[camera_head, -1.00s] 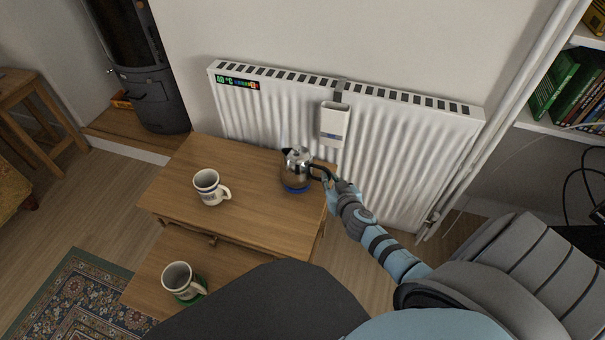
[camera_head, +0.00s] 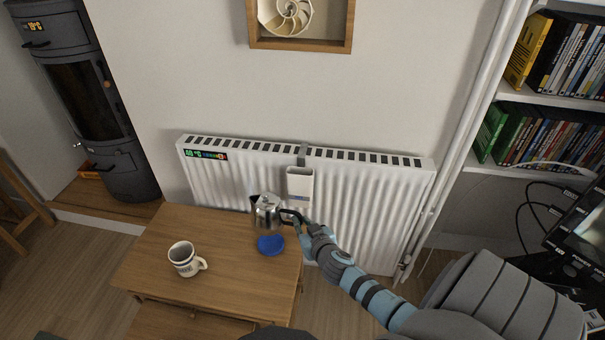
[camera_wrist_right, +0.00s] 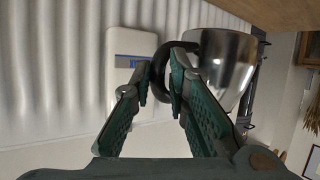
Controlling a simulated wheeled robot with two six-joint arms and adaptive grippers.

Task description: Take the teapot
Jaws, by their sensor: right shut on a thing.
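The teapot (camera_head: 265,214) is shiny metal with a black handle, in the middle of the head view. It is held above the wooden table, off a round blue coaster (camera_head: 271,244). My right gripper (camera_head: 303,226) is shut on the teapot's handle, coming in from the right. In the right wrist view the teapot (camera_wrist_right: 222,68) is at the upper right. The fingers of my right gripper (camera_wrist_right: 165,75) are around its black handle there. My left gripper is not in view.
A white mug (camera_head: 184,259) stands on the table (camera_head: 223,277) at the left. A white radiator (camera_head: 365,200) with a white box (camera_head: 300,184) hung on it is close behind the teapot. Shelves of cases (camera_head: 560,140) stand at the right.

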